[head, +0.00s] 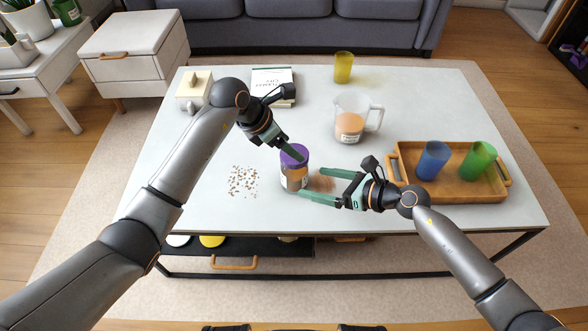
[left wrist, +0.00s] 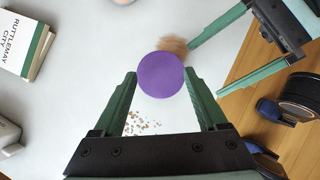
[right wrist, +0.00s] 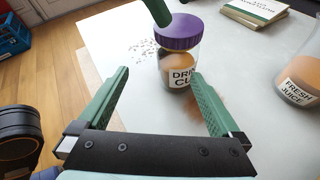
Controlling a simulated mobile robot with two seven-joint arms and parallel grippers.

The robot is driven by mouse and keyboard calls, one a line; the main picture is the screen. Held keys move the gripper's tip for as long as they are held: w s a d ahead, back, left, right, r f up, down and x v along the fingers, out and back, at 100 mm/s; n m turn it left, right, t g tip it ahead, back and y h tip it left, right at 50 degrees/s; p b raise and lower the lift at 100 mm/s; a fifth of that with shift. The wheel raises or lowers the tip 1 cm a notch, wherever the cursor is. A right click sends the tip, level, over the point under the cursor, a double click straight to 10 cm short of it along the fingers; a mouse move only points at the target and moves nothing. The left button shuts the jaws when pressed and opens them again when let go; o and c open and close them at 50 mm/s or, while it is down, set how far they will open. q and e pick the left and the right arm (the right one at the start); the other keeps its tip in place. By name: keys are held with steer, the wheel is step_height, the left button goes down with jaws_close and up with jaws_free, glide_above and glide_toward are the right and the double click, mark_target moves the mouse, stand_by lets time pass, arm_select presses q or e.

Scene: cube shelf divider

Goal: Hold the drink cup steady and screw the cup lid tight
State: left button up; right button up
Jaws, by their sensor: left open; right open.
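The drink cup (head: 293,174) is a clear jar with a label and brownish contents, upright on the table. Its purple lid (head: 295,153) sits on top; how tightly it sits I cannot tell. My left gripper (left wrist: 158,80) is open above the cup, its fingers on either side of the lid in the left wrist view. My right gripper (head: 312,182) is open beside the cup on its right side, fingers pointing at it. In the right wrist view the labelled cup (right wrist: 180,67) stands beyond the open fingers, with a left fingertip at the lid.
A labelled juice pitcher (head: 349,122) stands behind to the right. A wooden tray (head: 460,192) holds a blue cup (head: 433,160) and a green cup (head: 479,160). A yellow cup (head: 343,67), a book (head: 272,79) and scattered crumbs (head: 243,181) are on the table.

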mark_target(306, 179)
steer(key=shift+w+d+f+n+h, duration=0.6)
steer(key=shift+w+d+f, duration=0.15)
steer(key=shift+d+f, duration=0.15)
steer(key=shift+w+f, duration=0.2)
steer(key=shift+f, duration=0.05)
steer(key=x, duration=0.9)
steer(key=shift+a+f, duration=0.2)
steer(key=shift+a, duration=0.1)
steer(key=shift+c, duration=0.2)
steer(key=c, duration=1.2)
arm_select(q)
steer(key=shift+f, duration=0.1)
arm_select(e)
steer(key=shift+d+f, duration=0.1)
steer(key=shift+f, duration=0.05)
